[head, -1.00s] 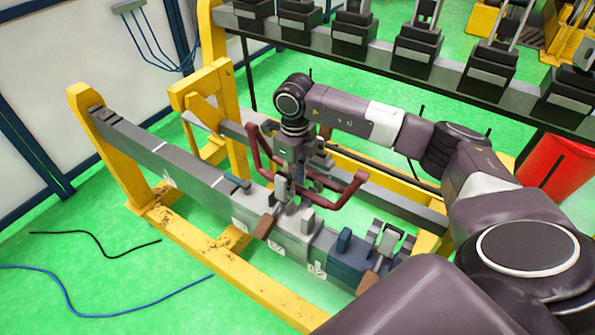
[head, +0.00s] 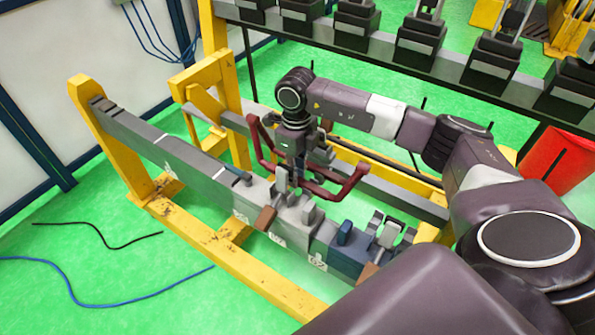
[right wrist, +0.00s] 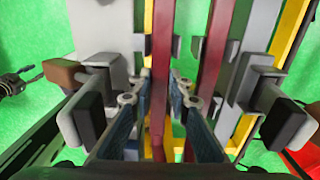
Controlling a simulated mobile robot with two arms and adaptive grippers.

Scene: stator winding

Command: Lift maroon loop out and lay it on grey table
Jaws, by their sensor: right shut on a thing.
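The maroon loop (head: 349,184) is an angular, U-shaped bar frame at the grey fixture beam, with raised ends at left and right. My right gripper (head: 294,180) points down at its middle and is shut on it. In the right wrist view, the maroon loop (right wrist: 160,45) shows as two long bars, and the left one runs between the blue-grey fingers of my right gripper (right wrist: 163,88). The loop's lower part is partly hidden by clamps, so I cannot tell whether it touches the fixture. A small dark jointed thing at that view's left edge looks like my left gripper (right wrist: 15,85).
The grey beam (head: 200,180) sits on a yellow frame (head: 245,265). Brown-handled clamps (head: 265,218) and a blue block (head: 344,233) stand close around the loop. A dark rack (head: 420,65) runs behind, with a red bin (head: 560,160) at right. Cables lie on the green floor.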

